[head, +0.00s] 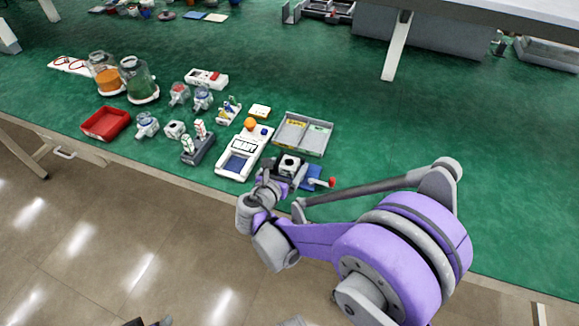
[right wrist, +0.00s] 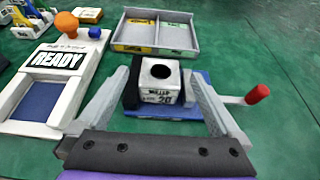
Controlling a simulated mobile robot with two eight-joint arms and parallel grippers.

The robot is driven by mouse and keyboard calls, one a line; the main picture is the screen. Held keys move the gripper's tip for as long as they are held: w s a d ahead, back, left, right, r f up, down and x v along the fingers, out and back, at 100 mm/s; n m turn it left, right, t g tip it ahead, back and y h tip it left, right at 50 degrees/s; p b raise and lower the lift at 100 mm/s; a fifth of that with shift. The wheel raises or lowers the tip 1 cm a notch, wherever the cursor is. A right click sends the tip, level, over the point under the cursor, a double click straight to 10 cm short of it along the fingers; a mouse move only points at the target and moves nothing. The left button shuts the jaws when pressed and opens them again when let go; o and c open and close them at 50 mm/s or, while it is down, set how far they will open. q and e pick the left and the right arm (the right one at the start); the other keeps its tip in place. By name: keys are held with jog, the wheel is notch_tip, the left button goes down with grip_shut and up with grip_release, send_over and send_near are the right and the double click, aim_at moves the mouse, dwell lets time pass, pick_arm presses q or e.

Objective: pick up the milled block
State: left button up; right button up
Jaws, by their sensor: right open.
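The milled block (right wrist: 161,84) is a small white cube with a dark round hole in its top and printing on its front. In the head view the milled block (head: 289,164) shows near the table's front edge. My right gripper (right wrist: 163,78) is open, its two grey fingers spread to the left and right of the block, apart from it. In the head view the right gripper (head: 273,182) is at the vise's near left side. My left gripper is not in view.
A red-knobbed handle (right wrist: 257,94) sticks out right of the vise. A grey divided tray (right wrist: 158,36) stands behind, and a READY console (right wrist: 60,75) with an orange ball is at left. A red tray (head: 106,123) and jars stand further left. Green table right of the vise is clear.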

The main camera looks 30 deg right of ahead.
jog(key=shift+x, duration=0.75)
grip_shut()
